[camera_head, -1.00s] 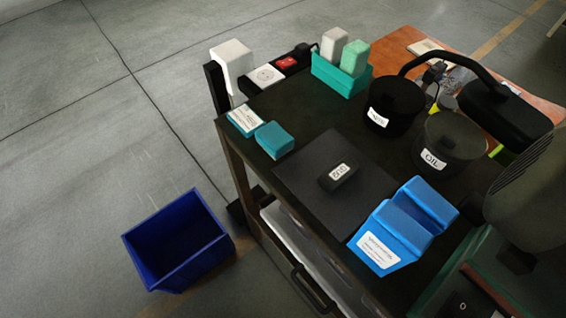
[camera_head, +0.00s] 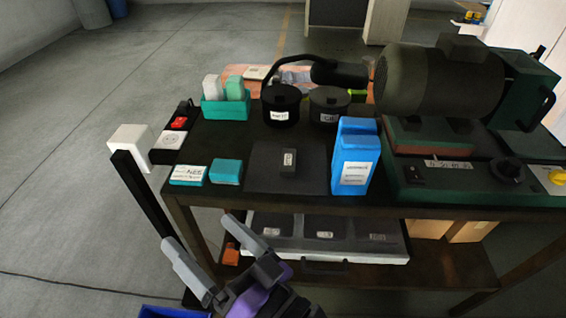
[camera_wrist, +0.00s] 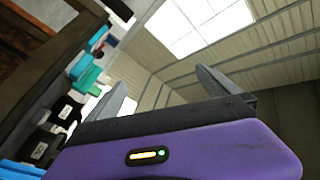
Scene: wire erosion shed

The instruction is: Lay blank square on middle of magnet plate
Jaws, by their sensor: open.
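A flat dark square plate (camera_head: 262,180), which looks like the magnet plate, lies on the bench top near its front edge. A small dark block with a white label (camera_head: 288,161) sits on it near the middle, looking roughly in line with its sides. It may be the blank; I cannot tell for sure, and its label is unreadable. My gripper (camera_head: 198,230) is open and empty in front of the bench, below its top and left of the plate. In the wrist view my gripper (camera_wrist: 160,78) shows both fingers apart with nothing between them.
A labelled tray (camera_head: 340,250) sits on the lower shelf.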

